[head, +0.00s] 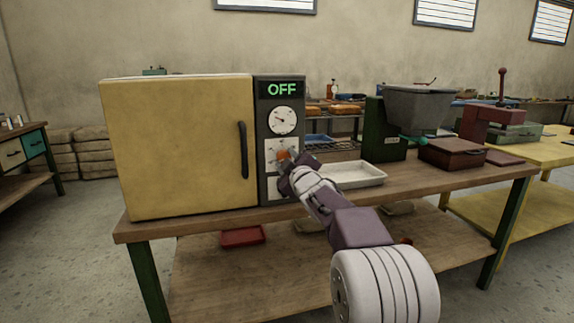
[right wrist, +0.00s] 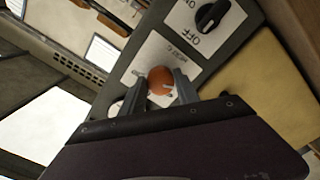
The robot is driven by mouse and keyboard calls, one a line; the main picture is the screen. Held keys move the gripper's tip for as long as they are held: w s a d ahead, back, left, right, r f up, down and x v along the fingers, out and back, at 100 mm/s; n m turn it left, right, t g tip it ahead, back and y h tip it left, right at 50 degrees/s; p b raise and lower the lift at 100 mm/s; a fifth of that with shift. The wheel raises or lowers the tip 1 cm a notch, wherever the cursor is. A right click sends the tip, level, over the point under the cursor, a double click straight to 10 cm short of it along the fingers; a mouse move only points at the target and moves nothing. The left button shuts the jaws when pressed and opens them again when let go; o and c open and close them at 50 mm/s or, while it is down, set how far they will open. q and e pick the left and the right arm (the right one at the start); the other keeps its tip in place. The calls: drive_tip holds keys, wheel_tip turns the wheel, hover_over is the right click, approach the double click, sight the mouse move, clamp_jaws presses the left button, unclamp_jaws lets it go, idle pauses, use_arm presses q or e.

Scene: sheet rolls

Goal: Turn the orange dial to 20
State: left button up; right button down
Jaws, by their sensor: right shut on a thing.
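The orange dial (head: 283,154) is on the grey control panel (head: 277,128) of a yellow oven-like cabinet (head: 180,150). My right gripper (head: 287,160) is at the dial and partly covers it in the head view. In the right wrist view the orange dial (right wrist: 160,82) sits between the two fingers of my right gripper (right wrist: 160,88), which is shut on it. The dial's printed scale is too small and too covered to read. The display (head: 282,89) above reads OFF. My left gripper is not in view.
A black OFF switch (right wrist: 212,15) is on the same panel. A round white gauge (head: 283,120) is above the dial. A pale tray (head: 354,174) and a green machine with a grey hopper (head: 418,106) stand to the right on the wooden bench (head: 440,184). A black door handle (head: 243,150) sticks out left of the panel.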

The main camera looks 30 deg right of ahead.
drive_tip(key=shift+f+n, duration=0.1)
drive_tip(key=shift+n, duration=0.5)
drive_tip(key=c, duration=0.9)
unclamp_jaws()
drive_tip(key=shift+s, duration=0.1)
drive_tip(key=v, duration=0.9)
drive_tip(key=shift+p, duration=0.35)
